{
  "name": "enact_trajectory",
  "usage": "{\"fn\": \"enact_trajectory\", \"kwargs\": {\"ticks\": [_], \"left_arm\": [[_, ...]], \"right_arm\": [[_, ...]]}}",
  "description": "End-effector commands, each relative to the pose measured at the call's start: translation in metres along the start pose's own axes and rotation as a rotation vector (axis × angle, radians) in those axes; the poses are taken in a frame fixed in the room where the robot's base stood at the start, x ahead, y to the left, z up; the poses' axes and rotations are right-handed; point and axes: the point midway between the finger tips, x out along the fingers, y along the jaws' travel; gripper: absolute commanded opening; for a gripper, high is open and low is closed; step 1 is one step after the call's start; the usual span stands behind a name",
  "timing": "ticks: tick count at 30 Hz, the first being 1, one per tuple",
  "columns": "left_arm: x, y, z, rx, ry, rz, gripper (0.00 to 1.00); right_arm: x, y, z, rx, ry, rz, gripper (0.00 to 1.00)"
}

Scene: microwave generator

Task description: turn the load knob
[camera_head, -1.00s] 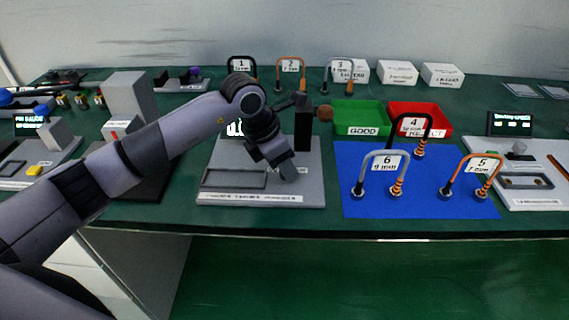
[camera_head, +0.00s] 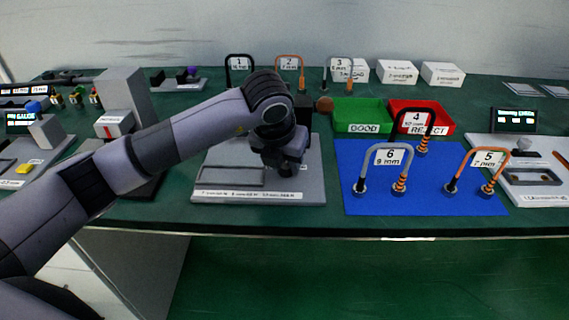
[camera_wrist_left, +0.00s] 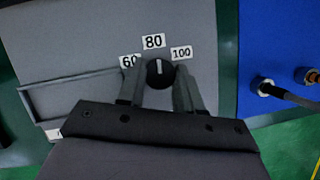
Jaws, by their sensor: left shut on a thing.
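The load knob (camera_wrist_left: 160,73) is a small dark round knob with a white pointer line, on the sloping grey face of a device (camera_wrist_left: 100,35). Labels 60, 80 and 100 surround it, and the pointer is toward 80. My left gripper (camera_wrist_left: 160,88) has a finger on each side of the knob and is shut on it. In the head view my left gripper (camera_head: 287,168) is over the right part of the grey device (camera_head: 218,155), and hides the knob. My right gripper is not in view.
A blue mat (camera_head: 420,200) with several labelled cable loops lies to the right. A green GOOD tray (camera_head: 362,115) and a red REJECT tray (camera_head: 440,113) stand behind it. A grey block device (camera_head: 122,95) stands to the left, near my left arm.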

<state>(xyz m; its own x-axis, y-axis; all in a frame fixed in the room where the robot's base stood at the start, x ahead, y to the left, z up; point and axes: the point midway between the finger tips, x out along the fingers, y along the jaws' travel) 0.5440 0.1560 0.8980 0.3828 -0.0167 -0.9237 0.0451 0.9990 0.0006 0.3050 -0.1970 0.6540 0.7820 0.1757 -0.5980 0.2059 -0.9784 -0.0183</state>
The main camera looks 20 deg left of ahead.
Motion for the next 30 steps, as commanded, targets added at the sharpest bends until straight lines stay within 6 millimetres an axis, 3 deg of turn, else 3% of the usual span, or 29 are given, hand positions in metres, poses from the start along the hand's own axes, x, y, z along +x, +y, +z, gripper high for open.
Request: {"fn": "enact_trajectory", "kwargs": {"ticks": [20,21,23,30], "left_arm": [[-0.0005,-0.0001,0.0003,-0.06,0.001,0.024,0.04],[-0.0006,-0.0001,0.0003,-0.06,0.001,0.024,0.41],[-0.0005,-0.0001,0.0003,-0.06,0.001,0.024,0.6],[-0.0003,-0.0002,0.0002,-0.059,0.001,0.024,0.6]], "right_arm": [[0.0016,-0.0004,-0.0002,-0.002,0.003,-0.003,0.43],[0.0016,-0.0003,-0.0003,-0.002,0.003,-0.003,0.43],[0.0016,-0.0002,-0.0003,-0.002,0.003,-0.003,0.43],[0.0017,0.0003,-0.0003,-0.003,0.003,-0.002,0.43]]}}
